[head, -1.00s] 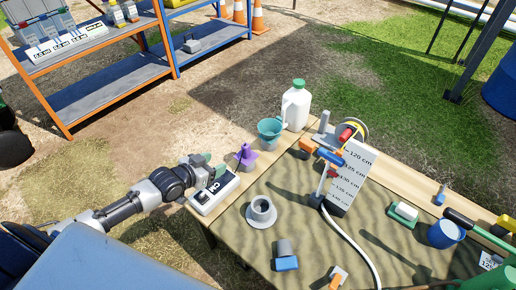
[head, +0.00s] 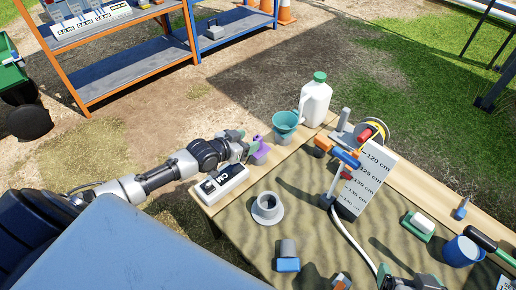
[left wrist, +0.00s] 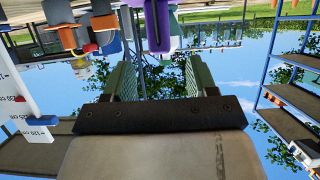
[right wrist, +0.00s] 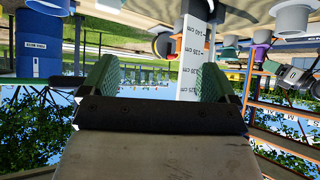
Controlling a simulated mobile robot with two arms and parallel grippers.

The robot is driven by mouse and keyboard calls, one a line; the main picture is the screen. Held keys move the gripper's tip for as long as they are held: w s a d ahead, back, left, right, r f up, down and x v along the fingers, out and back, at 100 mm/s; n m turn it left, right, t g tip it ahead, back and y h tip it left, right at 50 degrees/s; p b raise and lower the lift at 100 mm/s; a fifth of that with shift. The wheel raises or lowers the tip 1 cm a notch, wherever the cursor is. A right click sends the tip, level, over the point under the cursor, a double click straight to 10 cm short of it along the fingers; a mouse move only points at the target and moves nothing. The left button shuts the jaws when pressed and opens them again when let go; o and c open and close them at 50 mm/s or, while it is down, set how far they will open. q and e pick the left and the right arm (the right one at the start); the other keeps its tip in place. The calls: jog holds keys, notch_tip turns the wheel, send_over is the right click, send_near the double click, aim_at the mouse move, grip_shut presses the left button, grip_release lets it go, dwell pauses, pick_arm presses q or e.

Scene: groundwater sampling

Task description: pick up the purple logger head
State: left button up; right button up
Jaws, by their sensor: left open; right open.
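The purple logger head (head: 262,154) stands near the far left corner of the table, partly hidden by my left gripper (head: 250,148). In the left wrist view, the purple logger head (left wrist: 164,30) shows at the top, roughly in line with the gap between the fingers of my left gripper (left wrist: 158,62). These fingers are open with nothing held; I cannot tell if they touch it. My right gripper (head: 400,284) is at the bottom edge of the head view. In the right wrist view, my right gripper (right wrist: 158,66) is open and empty.
Close by stand a teal funnel cup (head: 285,124), a white jug (head: 316,102) and a white meter box (head: 222,184). A grey cup on a saucer (head: 268,218) and a centimetre scale board (head: 366,180) stand further right. Shelves (head: 130,70) stand behind.

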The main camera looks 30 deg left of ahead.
aim_at(256, 138)
pick_arm(q)
jog(key=b+x, duration=0.2)
jog(key=x, duration=0.2)
jog(key=shift+w+d+f, duration=0.1)
jog(key=shift+w+f, duration=0.1)
jog(key=shift+w, duration=0.1)
jog(key=shift+w+d, duration=0.1)
jog(key=shift+w, duration=0.25)
pick_arm(e)
jog(key=w+a+r+t+y, duration=0.1)
jog(key=w+a+r+t, duration=0.1)
jog(key=w+r+t, duration=0.2)
jog(key=shift+w+a+r+t+y, duration=0.15)
jog(key=shift+w+r+t+y, duration=0.2)
jog(key=shift+r+t, duration=0.65)
jog(key=shift+s, duration=0.1)
pick_arm(q)
grip_shut()
pick_arm(e)
jog(key=shift+f, duration=0.1)
